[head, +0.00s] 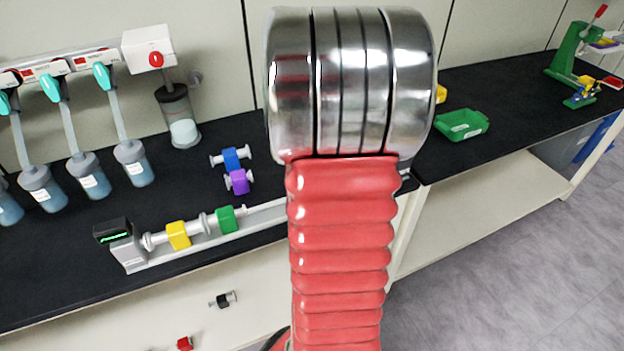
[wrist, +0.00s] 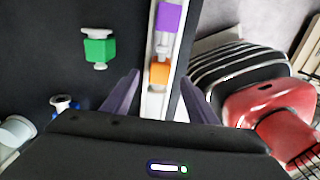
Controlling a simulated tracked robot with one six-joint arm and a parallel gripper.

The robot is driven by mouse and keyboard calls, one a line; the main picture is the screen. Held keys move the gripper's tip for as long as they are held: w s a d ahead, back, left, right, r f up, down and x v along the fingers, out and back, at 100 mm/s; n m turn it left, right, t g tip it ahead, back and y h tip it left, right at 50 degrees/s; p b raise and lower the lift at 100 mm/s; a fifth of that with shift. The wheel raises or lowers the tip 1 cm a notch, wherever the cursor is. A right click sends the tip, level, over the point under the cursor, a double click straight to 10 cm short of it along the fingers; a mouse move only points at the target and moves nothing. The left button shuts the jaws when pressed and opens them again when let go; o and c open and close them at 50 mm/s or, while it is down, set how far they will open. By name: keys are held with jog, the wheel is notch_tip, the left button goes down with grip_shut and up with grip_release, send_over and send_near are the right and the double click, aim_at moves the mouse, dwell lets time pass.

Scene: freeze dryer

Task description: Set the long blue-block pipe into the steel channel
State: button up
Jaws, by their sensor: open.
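A blue-block pipe (head: 231,159) with pale flanged ends lies on the black bench, behind the steel channel (head: 268,217). A purple-block pipe (head: 239,181) lies against or close to it. The channel holds a yellow block (head: 179,235) and a green block (head: 225,219) on pipe pieces; my arm hides its right part. In the wrist view the channel (wrist: 149,103) shows a purple block (wrist: 169,18) and an orange block (wrist: 160,73). My gripper (wrist: 159,77) is open over the channel, fingers either side of it in the picture. A partly hidden blue piece (wrist: 62,103) shows at lower left.
Another green-block pipe (wrist: 99,47) lies on the bench left of the channel. A dark-topped grey unit (head: 122,243) stands at the channel's left end. A green tray (head: 461,125) sits right of my arm.

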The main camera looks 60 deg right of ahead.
notch_tip(320, 180, up, 6)
jog(key=shift+f, duration=0.1)
dwell(0.8)
jog(key=s+a+r+m+t, duration=0.1)
jog(key=a+m, duration=0.5)
jog(key=a, duration=1.2)
jog(key=a+r+m+t, duration=0.2)
jog(key=a+m+t, duration=0.2)
jog(key=a, duration=1.5)
jog(key=shift+s+a+m+t, duration=0.15)
jog(key=shift+s+m+t, duration=0.2)
jog(key=shift+m, duration=0.55)
jog(key=shift+r, duration=0.1)
jog(key=shift+c, duration=0.7)
